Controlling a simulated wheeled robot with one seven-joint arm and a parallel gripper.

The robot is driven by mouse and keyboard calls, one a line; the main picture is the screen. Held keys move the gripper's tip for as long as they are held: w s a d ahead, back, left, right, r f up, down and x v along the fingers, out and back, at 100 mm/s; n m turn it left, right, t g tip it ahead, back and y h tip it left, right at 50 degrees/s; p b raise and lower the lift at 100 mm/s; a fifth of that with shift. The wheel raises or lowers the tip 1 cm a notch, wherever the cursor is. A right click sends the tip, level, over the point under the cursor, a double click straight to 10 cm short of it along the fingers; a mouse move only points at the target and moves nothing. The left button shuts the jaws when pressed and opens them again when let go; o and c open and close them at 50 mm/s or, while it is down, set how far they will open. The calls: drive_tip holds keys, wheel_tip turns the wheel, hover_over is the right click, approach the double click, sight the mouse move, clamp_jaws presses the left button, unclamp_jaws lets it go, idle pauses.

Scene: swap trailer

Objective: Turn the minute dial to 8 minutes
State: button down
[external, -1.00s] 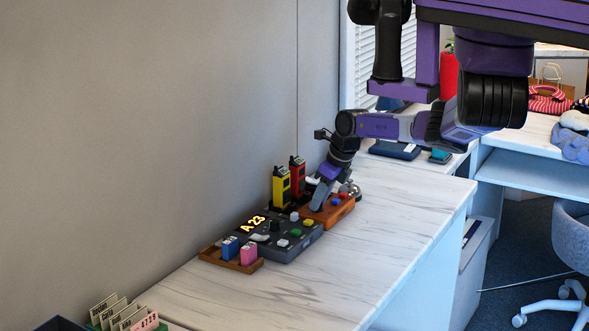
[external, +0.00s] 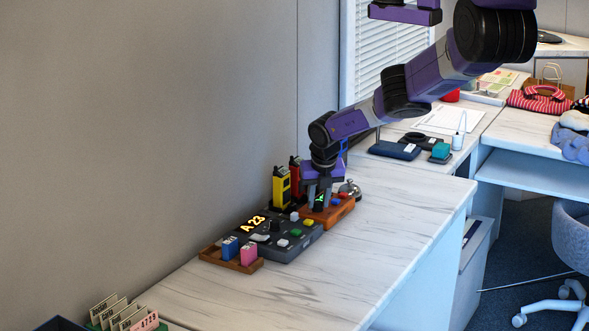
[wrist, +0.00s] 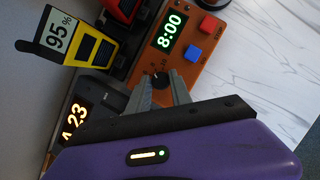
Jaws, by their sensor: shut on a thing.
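The timer is an orange box (external: 338,216) on the white marbled bench, partly hidden by my gripper in the external view. In the wrist view the orange timer (wrist: 204,62) has a green display (wrist: 171,31) reading 8:00, a blue button (wrist: 195,53) and a red button (wrist: 212,25). Its minute dial (wrist: 158,80) is a dark knob with printed numbers around it, 20 among them. My gripper (wrist: 160,88) is over the dial, its two grey fingers shut on the knob. In the external view my gripper (external: 318,202) points down at the timer.
A dark console (external: 290,250) with display A 23 stands beside the timer. A yellow radio (external: 281,187) showing 95% and a red radio (external: 295,178) stand behind, near the wall. A brown tray (external: 212,256) is left.

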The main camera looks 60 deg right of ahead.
drive_tip(key=shift+m+g, duration=0.3)
drive_tip(key=shift+m, duration=0.7)
idle(0.4)
drive_tip(key=c, duration=1.2)
unclamp_jaws()
drive_tip(key=shift+n, duration=0.3)
